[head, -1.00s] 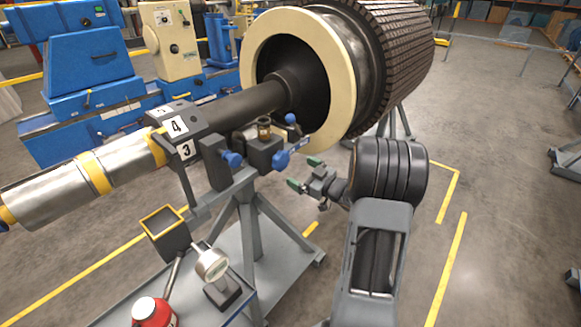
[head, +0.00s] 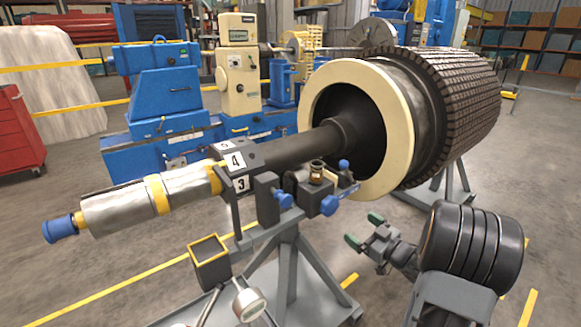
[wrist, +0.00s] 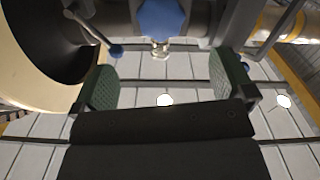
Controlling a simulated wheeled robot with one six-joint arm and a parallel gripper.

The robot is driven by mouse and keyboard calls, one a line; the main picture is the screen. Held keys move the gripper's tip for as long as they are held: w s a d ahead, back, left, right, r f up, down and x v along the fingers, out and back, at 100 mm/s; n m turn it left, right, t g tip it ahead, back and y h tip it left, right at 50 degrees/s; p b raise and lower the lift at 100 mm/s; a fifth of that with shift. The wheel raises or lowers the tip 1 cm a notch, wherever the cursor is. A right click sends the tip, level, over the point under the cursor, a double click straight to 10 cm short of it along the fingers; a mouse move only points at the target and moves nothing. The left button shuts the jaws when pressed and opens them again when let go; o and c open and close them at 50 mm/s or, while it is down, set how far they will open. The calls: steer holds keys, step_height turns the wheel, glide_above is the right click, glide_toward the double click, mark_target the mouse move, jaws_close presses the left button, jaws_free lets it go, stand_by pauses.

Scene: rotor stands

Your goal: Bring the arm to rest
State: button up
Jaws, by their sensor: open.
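My gripper (head: 364,231) is open, with nothing between its green-padded fingers in the head view. It hangs in the air to the right of the rotor stand (head: 290,290), below the cream ring (head: 400,135) of the rotor. In the wrist view my gripper (wrist: 166,88) shows both green pads wide apart. A blue knob (wrist: 160,18) shows beyond the fingers, apart from them. The rotor's shaft (head: 295,150) rests on the stand, with numbered plates by its journal.
A small open box (head: 210,262) with a yellow rim and a dial gauge (head: 249,304) stand at the front of the stand. Blue machines (head: 165,100) fill the back left. A red cabinet (head: 18,130) is at the far left.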

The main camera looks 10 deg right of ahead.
steer(key=s+d+f+m+g+h, duration=0.1)
steer(key=d+f+m+g+h, duration=0.35)
steer(key=d+f+h, duration=0.35)
steer(key=s+a+r+m+g+h+p, duration=0.2)
steer(key=s+r+m+g+h+p, duration=0.15)
steer(key=s+g, duration=0.25)
steer(key=s+a+r+y+p, duration=0.1)
steer(key=s+a+r+p, duration=0.1)
steer(key=a+r, duration=0.4)
steer(key=s+a+r+g+y+p, duration=0.1)
steer(key=s+a+r, duration=0.4)
steer(key=a, duration=0.5)
steer(key=s+a+r+n+g+y+p, duration=0.1)
steer(key=s+a+r+y+p, duration=0.1)
steer(key=s+a+r+p, duration=0.2)
steer(key=a+r, duration=0.3)
steer(key=a, duration=0.1)
steer(key=shift+s, duration=0.15)
steer(key=shift+c, duration=0.2)
